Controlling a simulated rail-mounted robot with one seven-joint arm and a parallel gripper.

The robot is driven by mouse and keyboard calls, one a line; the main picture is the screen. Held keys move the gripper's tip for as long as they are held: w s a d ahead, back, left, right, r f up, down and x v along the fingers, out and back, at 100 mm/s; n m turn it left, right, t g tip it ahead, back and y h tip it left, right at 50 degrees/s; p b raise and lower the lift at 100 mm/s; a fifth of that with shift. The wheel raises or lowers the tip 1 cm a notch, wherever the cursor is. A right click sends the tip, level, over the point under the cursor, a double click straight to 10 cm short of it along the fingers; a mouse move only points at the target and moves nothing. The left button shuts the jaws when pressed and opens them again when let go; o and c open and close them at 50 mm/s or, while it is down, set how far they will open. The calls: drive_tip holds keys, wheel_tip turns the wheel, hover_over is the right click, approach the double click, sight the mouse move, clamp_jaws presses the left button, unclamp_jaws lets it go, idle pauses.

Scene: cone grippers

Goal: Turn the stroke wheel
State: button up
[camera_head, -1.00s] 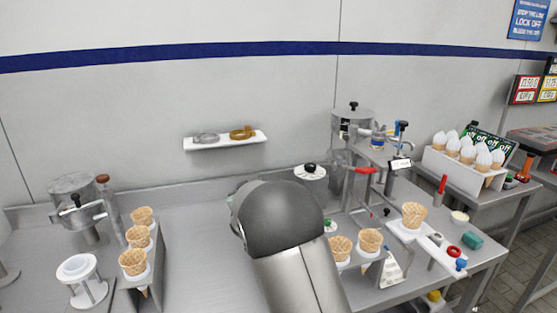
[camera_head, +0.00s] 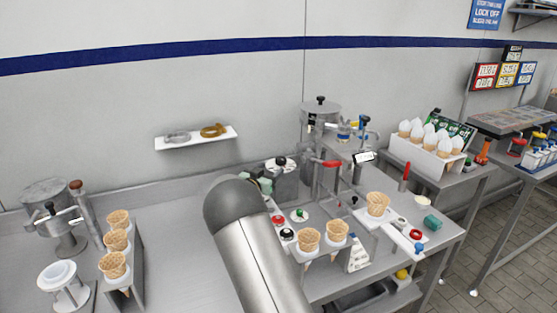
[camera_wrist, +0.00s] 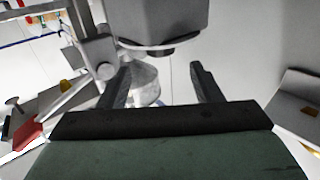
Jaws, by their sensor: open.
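My gripper (camera_wrist: 160,78) is open in the wrist view, with nothing between its fingers. Beyond the fingers is a grey box-shaped housing (camera_wrist: 165,18) with a dark round part (camera_wrist: 158,49) under its lower edge. I cannot tell if this part is the stroke wheel. A metal cone-shaped piece (camera_wrist: 142,77) shows behind the left finger. In the head view my greenish gripper body (camera_head: 262,183) is partly hidden behind my arm, beside a grey unit with a white, black-knobbed top (camera_head: 280,164). The fingertips are hidden there. The filling machine (camera_head: 321,115) with a red handle (camera_head: 331,164) stands right of it.
Waffle cones (camera_head: 309,236) stand in a holder at the bench front, near red and black buttons (camera_head: 278,221). Another cone (camera_head: 378,203) stands on a white rail at right. More cones (camera_head: 115,242) stand at left. The bench between is clear.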

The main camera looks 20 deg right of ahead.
sight(278, 162)
drive_tip(key=p+x, duration=0.1)
drive_tip(key=x, duration=0.6)
drive_tip(key=shift+w+d, duration=0.15)
drive_tip(key=c, duration=1)
